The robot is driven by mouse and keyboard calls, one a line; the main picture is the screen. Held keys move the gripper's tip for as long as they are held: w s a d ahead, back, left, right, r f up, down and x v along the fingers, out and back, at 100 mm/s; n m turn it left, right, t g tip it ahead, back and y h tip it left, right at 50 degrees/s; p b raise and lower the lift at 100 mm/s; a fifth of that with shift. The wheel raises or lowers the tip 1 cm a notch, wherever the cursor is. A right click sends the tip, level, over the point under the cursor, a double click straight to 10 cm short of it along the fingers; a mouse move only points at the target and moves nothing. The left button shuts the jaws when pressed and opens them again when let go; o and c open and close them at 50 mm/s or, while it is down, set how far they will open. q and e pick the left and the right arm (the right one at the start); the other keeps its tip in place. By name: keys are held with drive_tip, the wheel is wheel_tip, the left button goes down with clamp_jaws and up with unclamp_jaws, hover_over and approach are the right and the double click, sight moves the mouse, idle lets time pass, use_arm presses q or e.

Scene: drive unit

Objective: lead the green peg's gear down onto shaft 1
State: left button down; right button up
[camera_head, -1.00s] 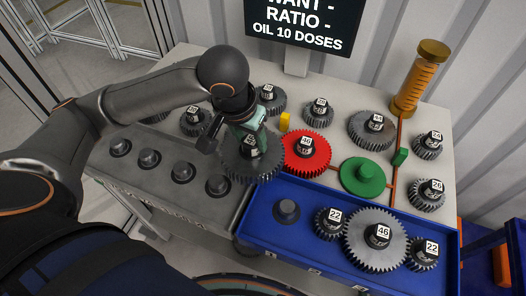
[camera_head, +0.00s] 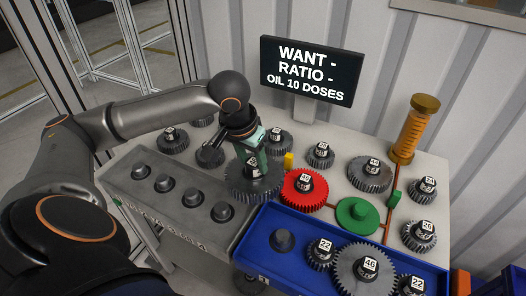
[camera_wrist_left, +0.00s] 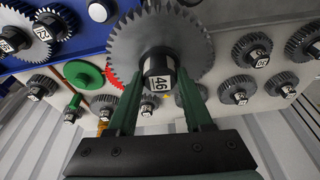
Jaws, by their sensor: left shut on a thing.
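My left gripper (camera_head: 253,160) is shut on the hub of a large dark grey gear (camera_head: 250,187). In the left wrist view, green fingers grip the hub, labelled 46 (camera_wrist_left: 159,83), with the toothed wheel (camera_wrist_left: 150,40) beyond it. The gear is beside the red gear (camera_head: 304,190), near the corner between the grey block and the blue tray; I cannot tell its height. Several bare shafts stand on the grey block (camera_head: 182,200), one at its near end (camera_head: 222,211).
The blue tray (camera_head: 262,262) holds gears and a grey knob (camera_head: 283,240). A green disc (camera_head: 357,214), an amber cylinder (camera_head: 413,130) and several more gears stand on the pale table. A screen (camera_head: 311,72) stands behind. The space above the grey block's shafts is clear.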

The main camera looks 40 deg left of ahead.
use_arm(q)
drive_tip(key=shift+w+r, duration=0.1)
drive_tip(key=shift+r, duration=0.25)
drive_tip(key=shift+d+m, duration=0.7)
drive_tip(key=shift+m, duration=0.1)
drive_tip(key=s+d+m+g+h+b, duration=0.1)
drive_tip(key=s+d+m+h+b, duration=0.25)
drive_tip(key=d+m, duration=0.7)
drive_tip(key=shift+y, duration=0.35)
drive_tip(key=shift+w+a+f+b, duration=0.15)
drive_tip(key=shift+f+b, duration=0.4)
drive_tip(key=shift+f, duration=0.75)
drive_tip(key=shift+w+a+f+b, duration=0.1)
drive_tip(key=shift+f+b, duration=0.4)
drive_tip(key=shift+f, duration=0.85)
drive_tip(key=shift+w+a+f+b, duration=0.15)
drive_tip(key=shift+f+b, duration=0.4)
drive_tip(key=shift+f, duration=0.75)
use_arm(e)
wheel_tip(320, 180, down, 7)
drive_tip(key=shift+s+d+r, duration=0.15)
drive_tip(key=shift+d+r, duration=0.05)
drive_tip(key=shift+d, duration=0.15)
use_arm(q)
drive_tip(key=shift+f, duration=0.7)
use_arm(e)
drive_tip(key=shift+f, duration=0.2)
